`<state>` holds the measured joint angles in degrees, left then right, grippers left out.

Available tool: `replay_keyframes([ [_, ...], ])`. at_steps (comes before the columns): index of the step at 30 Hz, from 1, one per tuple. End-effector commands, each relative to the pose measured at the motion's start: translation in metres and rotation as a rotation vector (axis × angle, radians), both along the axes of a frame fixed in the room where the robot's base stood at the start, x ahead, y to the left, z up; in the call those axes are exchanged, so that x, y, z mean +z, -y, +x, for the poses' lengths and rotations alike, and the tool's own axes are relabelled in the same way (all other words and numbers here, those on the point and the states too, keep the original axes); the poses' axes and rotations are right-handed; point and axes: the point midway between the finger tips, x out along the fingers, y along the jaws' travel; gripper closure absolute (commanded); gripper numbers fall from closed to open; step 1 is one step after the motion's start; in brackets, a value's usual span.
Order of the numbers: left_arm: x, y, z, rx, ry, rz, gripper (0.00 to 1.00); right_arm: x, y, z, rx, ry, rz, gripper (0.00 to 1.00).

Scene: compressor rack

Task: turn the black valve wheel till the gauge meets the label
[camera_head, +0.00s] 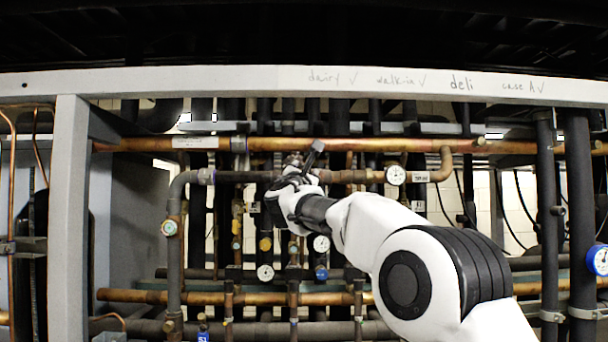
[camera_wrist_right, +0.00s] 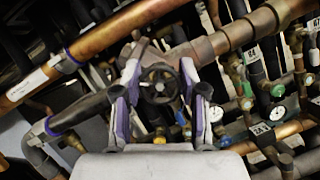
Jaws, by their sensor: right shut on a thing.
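The black valve wheel (camera_wrist_right: 160,84) sits between the two fingers of my right gripper (camera_wrist_right: 162,100) in the right wrist view. The gripper is shut on the wheel, with a purple-edged finger on each side. In the head view my right gripper (camera_head: 294,182) is at the pipe left of centre and hides most of the wheel. A round white gauge (camera_head: 395,175) is on the copper pipe to its right. A small white label (camera_head: 421,177) is just right of that gauge. The gauge's needle is too small to read. My left gripper is not in view.
A long copper pipe (camera_head: 350,145) runs above the gripper. More gauges (camera_head: 265,272), (camera_head: 321,243) and several valves sit below. A grey post (camera_head: 72,220) stands at the left and a handwritten beam (camera_head: 300,82) crosses the top. Pipes crowd the space behind.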

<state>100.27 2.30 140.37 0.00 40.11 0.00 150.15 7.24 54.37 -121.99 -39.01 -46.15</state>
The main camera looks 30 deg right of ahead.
Motion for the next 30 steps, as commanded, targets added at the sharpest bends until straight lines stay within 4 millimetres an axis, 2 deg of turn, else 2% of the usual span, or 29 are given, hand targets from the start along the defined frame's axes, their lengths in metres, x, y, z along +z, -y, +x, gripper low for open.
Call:
replay_keyframes([
  [7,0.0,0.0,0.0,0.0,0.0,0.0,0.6,0.0,0.0,0.0,0.001,-0.001,-0.001,0.93],
  [8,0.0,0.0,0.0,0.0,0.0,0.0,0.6,0.0,0.0,0.0,0.001,-0.001,-0.001,0.55],
  [9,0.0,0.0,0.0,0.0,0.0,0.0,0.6,0.0,0.0,0.0,0.001,-0.001,-0.001,0.41],
  [10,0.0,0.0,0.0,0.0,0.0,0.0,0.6,0.0,0.0,0.0,0.001,-0.001,-0.001,0.32],
  [22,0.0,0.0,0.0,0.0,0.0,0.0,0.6,-0.002,-0.004,-0.004,-0.001,-0.003,-0.002,0.32],
  [26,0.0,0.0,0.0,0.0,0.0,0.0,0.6,-0.008,-0.016,-0.017,0.001,-0.003,-0.003,0.32],
  [30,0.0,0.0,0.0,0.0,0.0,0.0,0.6,-0.021,-0.038,-0.04,0.001,-0.004,-0.004,0.32],
])
